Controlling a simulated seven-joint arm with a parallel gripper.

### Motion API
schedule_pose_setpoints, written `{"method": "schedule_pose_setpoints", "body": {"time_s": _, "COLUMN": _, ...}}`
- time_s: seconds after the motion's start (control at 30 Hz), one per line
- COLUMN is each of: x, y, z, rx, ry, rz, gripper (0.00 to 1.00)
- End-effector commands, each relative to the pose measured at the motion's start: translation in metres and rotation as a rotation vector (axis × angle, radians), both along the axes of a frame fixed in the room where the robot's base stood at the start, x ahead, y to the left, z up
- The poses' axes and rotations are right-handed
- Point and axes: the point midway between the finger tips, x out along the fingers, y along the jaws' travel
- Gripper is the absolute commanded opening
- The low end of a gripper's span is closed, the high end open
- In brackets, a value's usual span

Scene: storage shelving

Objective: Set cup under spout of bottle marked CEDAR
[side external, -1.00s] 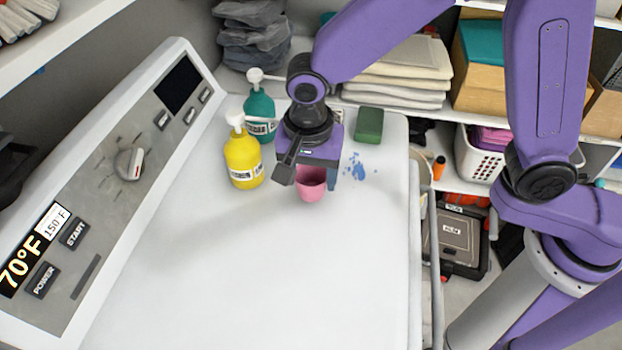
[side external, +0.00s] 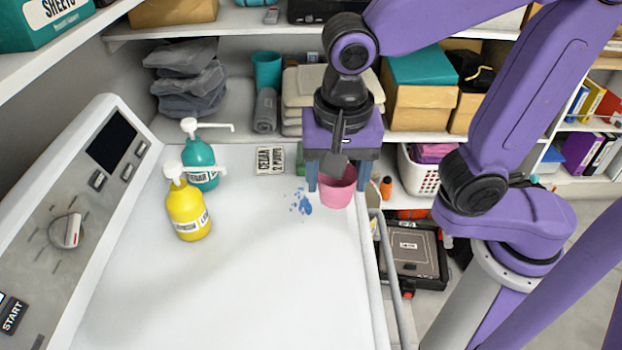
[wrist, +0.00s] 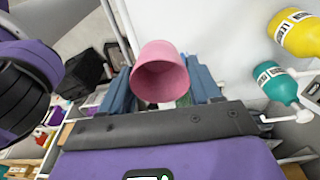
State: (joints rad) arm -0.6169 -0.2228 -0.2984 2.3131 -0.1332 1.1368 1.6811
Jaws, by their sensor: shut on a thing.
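My gripper (side external: 337,180) is shut on a pink cup (side external: 338,190), with a finger on either side of it. The cup is upright near the right edge of the white top; I cannot tell whether it touches the top. In the wrist view the cup (wrist: 160,74) sits between the fingers, its dark opening facing the camera. A teal pump bottle (side external: 201,162), its label reading CEDAR, stands at the back left, well apart from the cup. Its white spout (side external: 218,127) points right, toward the gripper's side. No cup is under that spout.
A yellow pump bottle (side external: 188,212) stands in front of the teal one. A control panel (side external: 72,205) rises at left. The middle is clear.

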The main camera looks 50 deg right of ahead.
Motion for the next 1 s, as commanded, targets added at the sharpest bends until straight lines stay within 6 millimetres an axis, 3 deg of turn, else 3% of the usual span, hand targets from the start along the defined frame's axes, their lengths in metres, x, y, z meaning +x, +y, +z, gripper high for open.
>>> {"method": "schedule_pose_setpoints", "body": {"time_s": 0.23, "x": 0.000, "y": -0.013, "z": 0.005, "rx": 0.001, "ry": 0.001, "rz": -0.006, "gripper": 0.29}}
{"method": "schedule_pose_setpoints", "body": {"time_s": 0.5, "x": 0.049, "y": -0.055, "z": 0.007, "rx": 0.001, "ry": 0.003, "rz": -0.020, "gripper": 0.29}}
{"method": "schedule_pose_setpoints", "body": {"time_s": 0.7, "x": 0.071, "y": -0.077, "z": 0.007, "rx": 0.001, "ry": 0.001, "rz": -0.017, "gripper": 0.29}}
{"method": "schedule_pose_setpoints", "body": {"time_s": 1.0, "x": 0.107, "y": -0.067, "z": -0.009, "rx": 0.000, "ry": 0.004, "rz": -0.015, "gripper": 0.29}}
